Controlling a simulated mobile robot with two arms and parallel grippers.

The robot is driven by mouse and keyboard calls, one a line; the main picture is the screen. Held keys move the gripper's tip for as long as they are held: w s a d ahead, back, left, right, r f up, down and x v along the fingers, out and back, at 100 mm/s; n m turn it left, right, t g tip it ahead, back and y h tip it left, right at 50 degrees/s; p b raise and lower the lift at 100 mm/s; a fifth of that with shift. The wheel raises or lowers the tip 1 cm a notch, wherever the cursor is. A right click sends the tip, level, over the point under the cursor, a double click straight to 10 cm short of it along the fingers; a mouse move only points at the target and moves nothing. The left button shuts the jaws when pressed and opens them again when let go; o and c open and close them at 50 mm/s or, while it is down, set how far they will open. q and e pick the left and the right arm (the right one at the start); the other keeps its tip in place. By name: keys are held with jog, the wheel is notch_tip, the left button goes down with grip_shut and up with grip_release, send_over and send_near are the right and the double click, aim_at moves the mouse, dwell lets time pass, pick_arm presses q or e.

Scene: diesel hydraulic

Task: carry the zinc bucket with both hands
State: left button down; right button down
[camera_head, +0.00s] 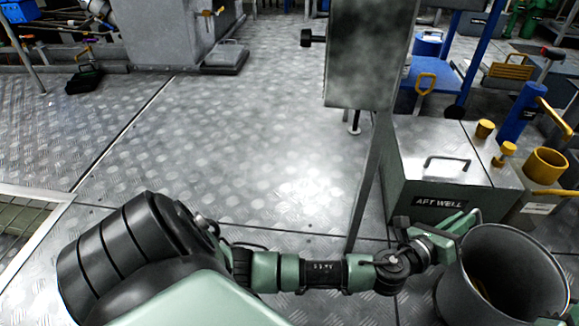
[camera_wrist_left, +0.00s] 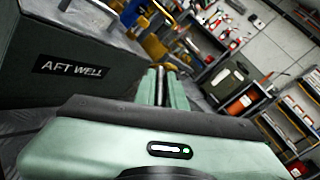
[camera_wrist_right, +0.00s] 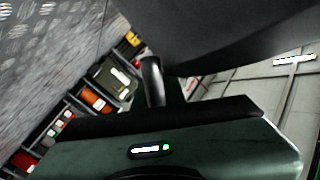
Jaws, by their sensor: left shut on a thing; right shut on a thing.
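The zinc bucket (camera_head: 518,272) is a grey, open-topped bucket at the lower right of the head view, beside the AFT WELL box. Something yellowish shows dimly inside it. My left gripper (camera_head: 462,226) is shut on the bucket's left side, at a grey loop by the rim. In the left wrist view the left fingers (camera_wrist_left: 160,86) are close together around a thin dark bar. In the right wrist view the bucket (camera_wrist_right: 235,35) is a dark curved mass overhead, and my right gripper (camera_wrist_right: 156,92) is shut at a grey upright loop on it. The head view barely shows the right gripper.
The grey AFT WELL box (camera_head: 440,165) stands just behind the bucket, with yellow fittings (camera_head: 546,163) to its right. A grey cabinet on a post (camera_head: 370,55) rises in the middle. Tread-plate floor (camera_head: 230,150) is clear to the left. A floor grating (camera_head: 22,222) lies far left.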

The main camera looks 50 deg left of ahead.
pick_arm(q)
jog(key=shift+a+f, duration=0.1)
jog(key=shift+a, duration=0.1)
pick_arm(e)
jog(key=shift+d, duration=0.2)
